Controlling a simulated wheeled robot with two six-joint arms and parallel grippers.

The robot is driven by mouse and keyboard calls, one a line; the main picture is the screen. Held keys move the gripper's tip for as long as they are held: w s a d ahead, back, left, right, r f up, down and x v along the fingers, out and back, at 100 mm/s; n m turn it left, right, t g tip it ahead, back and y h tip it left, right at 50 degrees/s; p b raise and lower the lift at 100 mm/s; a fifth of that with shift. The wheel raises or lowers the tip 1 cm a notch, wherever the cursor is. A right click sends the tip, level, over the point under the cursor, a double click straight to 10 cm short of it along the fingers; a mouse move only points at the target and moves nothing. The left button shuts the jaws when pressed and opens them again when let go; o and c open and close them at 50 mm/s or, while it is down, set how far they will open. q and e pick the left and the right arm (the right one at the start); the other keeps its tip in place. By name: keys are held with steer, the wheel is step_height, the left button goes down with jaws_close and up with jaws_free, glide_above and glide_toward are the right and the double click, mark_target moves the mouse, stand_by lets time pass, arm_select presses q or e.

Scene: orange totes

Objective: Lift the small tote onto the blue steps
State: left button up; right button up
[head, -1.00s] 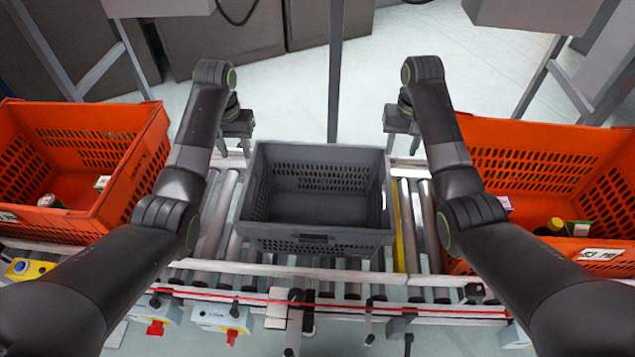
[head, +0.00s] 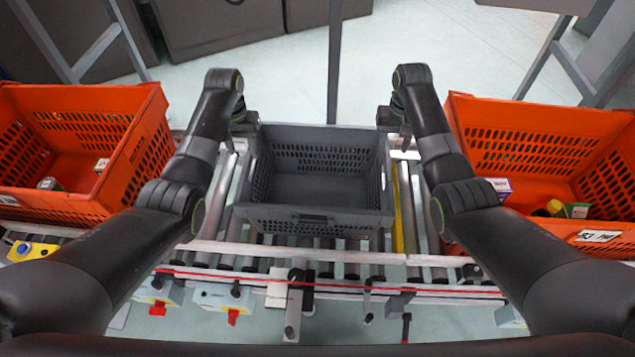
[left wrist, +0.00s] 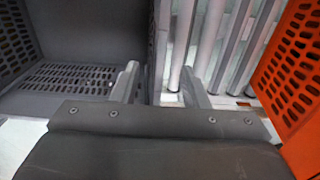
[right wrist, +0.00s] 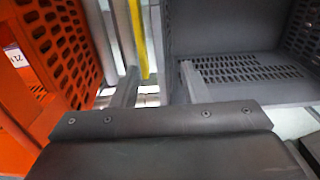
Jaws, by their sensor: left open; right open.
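The small grey tote (head: 312,219) stands upright and open-topped on the roller conveyor, and I see nothing in it. My left gripper (head: 246,132) is at the far part of its left side wall. In the left wrist view the open fingers (left wrist: 160,85) are on either side of the tote's wall (left wrist: 152,55). My right gripper (head: 388,130) is at the far part of the right side wall. In the right wrist view its open fingers (right wrist: 160,83) straddle that wall (right wrist: 165,40). I cannot tell whether any finger touches. No blue steps show in these views.
An orange tote (head: 120,185) with small items stands to the left. Another orange tote (head: 530,125) with packages stands to the right. The roller conveyor (head: 290,247) has a yellow strip (head: 398,215) right of the grey tote. A grey post rises behind it.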

mark_target(246, 163)
arm_select(q)
step_height(246, 163, down, 9)
arm_select(e)
step_height(246, 163, down, 9)
arm_select(q)
jaws_close()
arm_select(e)
jaws_close()
